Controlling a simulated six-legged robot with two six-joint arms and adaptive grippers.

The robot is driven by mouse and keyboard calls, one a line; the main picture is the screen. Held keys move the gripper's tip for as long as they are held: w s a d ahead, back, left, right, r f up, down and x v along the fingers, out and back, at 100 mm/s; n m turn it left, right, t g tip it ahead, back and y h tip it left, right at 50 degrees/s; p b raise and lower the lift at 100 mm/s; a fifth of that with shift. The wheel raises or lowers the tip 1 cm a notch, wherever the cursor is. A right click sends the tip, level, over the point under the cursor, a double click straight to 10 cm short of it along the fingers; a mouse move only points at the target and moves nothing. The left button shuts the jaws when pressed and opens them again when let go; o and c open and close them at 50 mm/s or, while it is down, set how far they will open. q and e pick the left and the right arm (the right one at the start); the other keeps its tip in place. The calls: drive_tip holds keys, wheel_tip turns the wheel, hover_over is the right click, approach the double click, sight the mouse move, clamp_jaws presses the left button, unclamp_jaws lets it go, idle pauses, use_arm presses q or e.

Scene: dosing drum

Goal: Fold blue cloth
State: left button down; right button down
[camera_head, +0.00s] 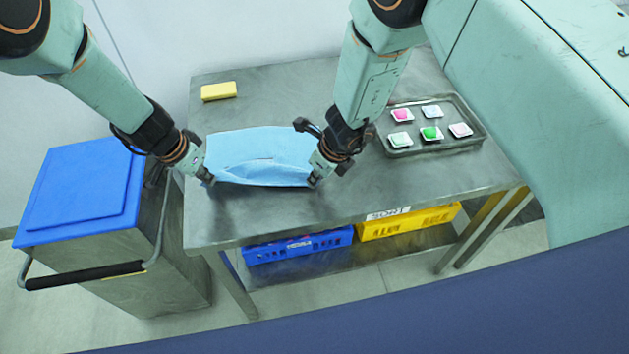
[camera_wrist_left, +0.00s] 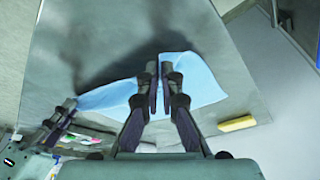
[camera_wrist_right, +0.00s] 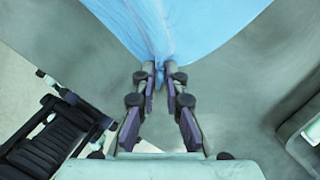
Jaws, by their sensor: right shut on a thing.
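The blue cloth (camera_head: 260,155) lies on the metal table with a crease across its middle and its near edge bunched up. My right gripper (camera_head: 314,178) is shut on the cloth's near right corner; the right wrist view shows the cloth (camera_wrist_right: 185,25) gathered to a point between its fingertips (camera_wrist_right: 163,72). My left gripper (camera_head: 207,178) is at the cloth's near left corner. In the left wrist view its fingers (camera_wrist_left: 160,75) are close together, with cloth (camera_wrist_left: 200,80) on both sides; whether they grip it is unclear. My right arm hides part of the cloth's right side.
A yellow block (camera_head: 218,91) lies at the table's back left. A grey tray (camera_head: 440,147) with several small coloured packs is at the right. Blue (camera_head: 300,245) and yellow (camera_head: 405,222) crates sit on the lower shelf. A blue-lidded bin (camera_head: 85,190) stands left. The table front (camera_head: 260,215) is clear.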

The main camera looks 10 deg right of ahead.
wheel_tip(320, 180, up, 3)
drive_tip(key=shift+w+r, duration=0.1)
drive_tip(key=shift+r, duration=0.05)
use_arm(q)
drive_tip(key=shift+s+r, duration=0.1)
drive_tip(key=shift+s, duration=0.05)
use_arm(e)
drive_tip(key=shift+a+r, duration=0.1)
drive_tip(key=shift+r, duration=0.2)
